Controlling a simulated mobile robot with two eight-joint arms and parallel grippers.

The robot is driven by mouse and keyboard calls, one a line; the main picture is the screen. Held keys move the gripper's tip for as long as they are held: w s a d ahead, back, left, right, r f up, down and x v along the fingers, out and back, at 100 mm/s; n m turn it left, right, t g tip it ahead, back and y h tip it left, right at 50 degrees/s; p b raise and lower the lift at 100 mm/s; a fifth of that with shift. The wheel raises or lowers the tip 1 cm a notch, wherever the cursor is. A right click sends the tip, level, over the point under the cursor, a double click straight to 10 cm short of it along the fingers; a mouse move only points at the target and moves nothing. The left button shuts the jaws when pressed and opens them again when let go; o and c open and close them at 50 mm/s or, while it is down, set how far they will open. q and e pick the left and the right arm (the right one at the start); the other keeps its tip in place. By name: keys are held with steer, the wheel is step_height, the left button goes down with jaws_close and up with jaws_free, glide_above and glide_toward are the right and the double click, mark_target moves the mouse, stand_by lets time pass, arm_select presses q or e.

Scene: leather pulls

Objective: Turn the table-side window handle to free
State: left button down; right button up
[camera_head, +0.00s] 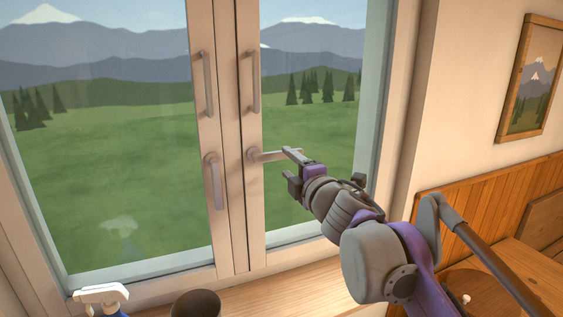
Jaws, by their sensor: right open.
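The table-side window handle (268,156) is on the right sash, nearer the wooden table. Its lever lies about level, pointing right from its base. The other window handle (213,182), on the left sash, hangs straight down. My right gripper (292,172) is open at the outer end of the level lever. One finger overlaps the lever's tip in the picture and the other is below it. I cannot tell whether they touch. My left gripper is not in view.
Two fixed vertical pulls, left (208,84) and right (253,80), sit above the handles. A spray bottle (101,295) and a dark round pot (196,304) stand at the bottom. The wooden table (515,265) is at right, below a framed picture (531,82).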

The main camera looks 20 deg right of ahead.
steer(key=shift+s+d+b, duration=0.1)
steer(key=shift+s+b, duration=0.2)
steer(key=shift+s, duration=1.8)
steer(key=s+d+f+m+g+h, duration=0.2)
steer(key=s+f+m+g, duration=0.15)
steer(key=f+m, duration=0.45)
steer(key=s+d+f+m+g+h, duration=0.1)
steer(key=s+f+m+g+h, duration=0.2)
steer(key=f, duration=0.9)
steer(key=s+a+f+m+g+y, duration=0.2)
steer(key=s+a+f+m+g, duration=0.1)
steer(key=s+f, duration=0.5)
steer(key=s+a+f+m+g+y, duration=0.2)
steer(key=s+f, duration=0.7)
steer(key=f, duration=0.6)
steer(key=a+m+g, duration=0.1)
steer(key=a+m, duration=0.1)
steer(key=a, duration=0.1)
steer(key=shift+s+a+f+m, duration=0.25)
steer(key=shift+s+a+m, duration=0.05)
steer(key=shift+a, duration=0.1)
steer(key=shift+c, duration=0.3)
